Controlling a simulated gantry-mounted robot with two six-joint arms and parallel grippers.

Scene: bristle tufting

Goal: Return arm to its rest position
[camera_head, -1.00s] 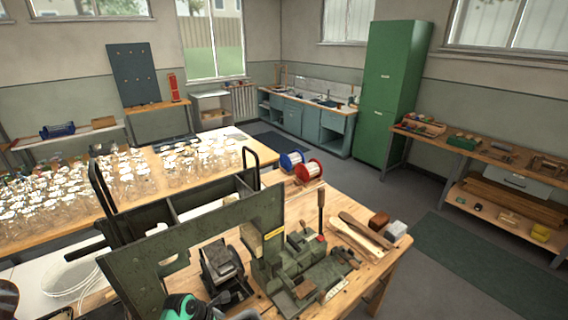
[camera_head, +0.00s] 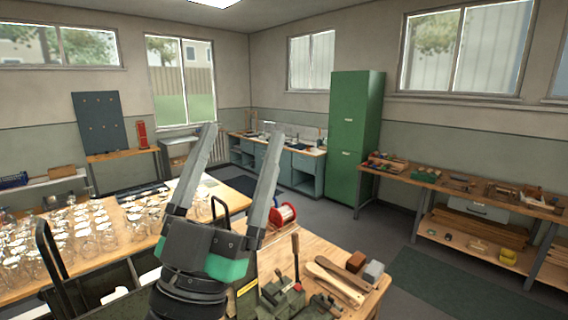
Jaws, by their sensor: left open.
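My left gripper (camera_head: 236,172) stands upright in the lower middle of the head view. Its two long grey fingers point up and are spread apart with nothing between them. Its dark body with green patches hides part of the green tufting machine (camera_head: 284,297) and the workbench behind it. My right gripper is not in view.
The wooden workbench (camera_head: 318,254) holds a red spool (camera_head: 285,214), wooden brush bodies (camera_head: 335,280) and small blocks (camera_head: 356,262). A table with many glass jars (camera_head: 90,225) is at left. A green cabinet (camera_head: 352,135) stands behind.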

